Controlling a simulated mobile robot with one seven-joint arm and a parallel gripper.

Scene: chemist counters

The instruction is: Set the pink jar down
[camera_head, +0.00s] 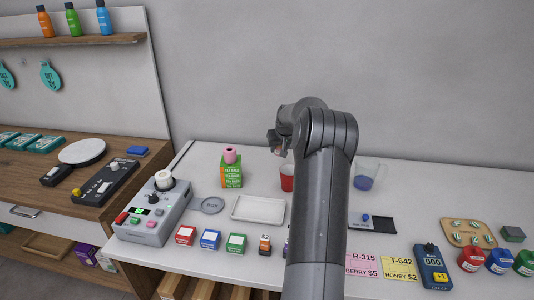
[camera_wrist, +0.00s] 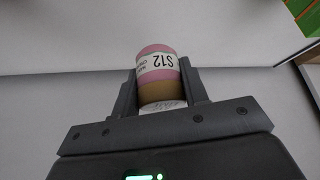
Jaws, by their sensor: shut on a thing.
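My gripper (camera_wrist: 160,95) is shut on the pink jar (camera_wrist: 157,65), with one finger on each side of it. The jar is a short cylinder with pink bands, a tan-brown band and a white label reading S12. In the head view my gripper (camera_head: 275,142) is in the air above the white counter (camera_head: 400,184), partly hidden by my arm. I cannot make out the held jar there, nor the gap between it and the counter.
A green and orange box (camera_head: 231,176) with a pink cylinder (camera_head: 230,155) on top stands left of my gripper. A white tray (camera_head: 258,209) lies in front. Bare counter shows between box and cup.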

